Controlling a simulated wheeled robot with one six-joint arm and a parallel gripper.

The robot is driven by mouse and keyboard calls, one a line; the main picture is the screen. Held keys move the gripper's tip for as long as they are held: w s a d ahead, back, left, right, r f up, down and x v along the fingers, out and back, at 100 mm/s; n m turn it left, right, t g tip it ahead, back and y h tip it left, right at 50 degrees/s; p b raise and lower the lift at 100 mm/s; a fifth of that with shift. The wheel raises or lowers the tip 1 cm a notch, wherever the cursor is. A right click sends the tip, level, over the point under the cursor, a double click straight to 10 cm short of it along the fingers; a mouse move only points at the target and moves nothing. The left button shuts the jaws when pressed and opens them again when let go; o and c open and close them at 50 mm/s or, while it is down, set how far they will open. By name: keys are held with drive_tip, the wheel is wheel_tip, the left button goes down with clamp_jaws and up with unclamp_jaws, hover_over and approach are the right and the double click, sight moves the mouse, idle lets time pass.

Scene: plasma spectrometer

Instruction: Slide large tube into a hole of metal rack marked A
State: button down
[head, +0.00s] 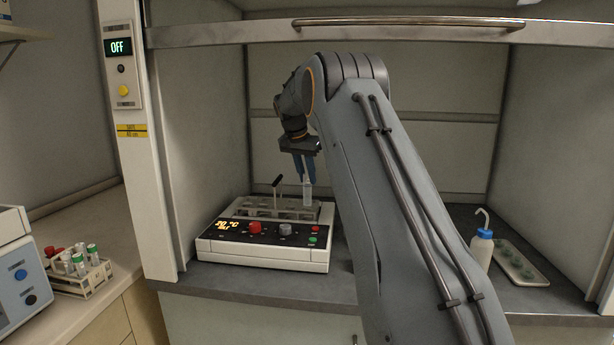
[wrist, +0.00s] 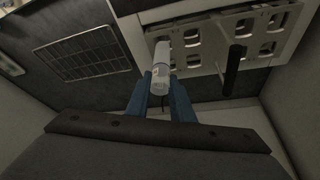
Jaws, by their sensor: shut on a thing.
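My gripper (head: 304,168) has blue fingers and is shut on a pale, whitish tube (head: 307,190), held upright above the right part of the heating block device. In the wrist view the tube (wrist: 161,72) sits between the blue fingers of my gripper (wrist: 161,88). A metal rack (head: 262,208) with several holes sits in the top of the device. In the wrist view the rack (wrist: 205,60) shows square-like holes, and the tube's far end overlaps its left edge. I cannot make out a letter A mark. Whether the tube touches the rack cannot be told.
A black-handled rod (head: 277,184) stands up from the rack and also shows in the wrist view (wrist: 232,68). The white device (head: 262,250) has lit readout and knobs. A wash bottle (head: 482,248) and a tray (head: 522,264) stand right. A tube rack (head: 80,280) stands outside, left.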

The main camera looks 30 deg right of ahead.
sight(305, 186)
drive_tip(key=shift+f, duration=0.1)
drive_tip(key=shift+f+b, duration=0.9)
drive_tip(key=shift+f, duration=1.05)
drive_tip(key=shift+f+b, duration=0.3)
drive_tip(key=shift+f, duration=0.35)
drive_tip(key=shift+f, duration=0.35)
drive_tip(key=shift+f, duration=0.2)
drive_tip(key=c, duration=1.5)
unclamp_jaws()
drive_tip(key=shift+o, duration=0.2)
drive_tip(key=shift+r, duration=0.1)
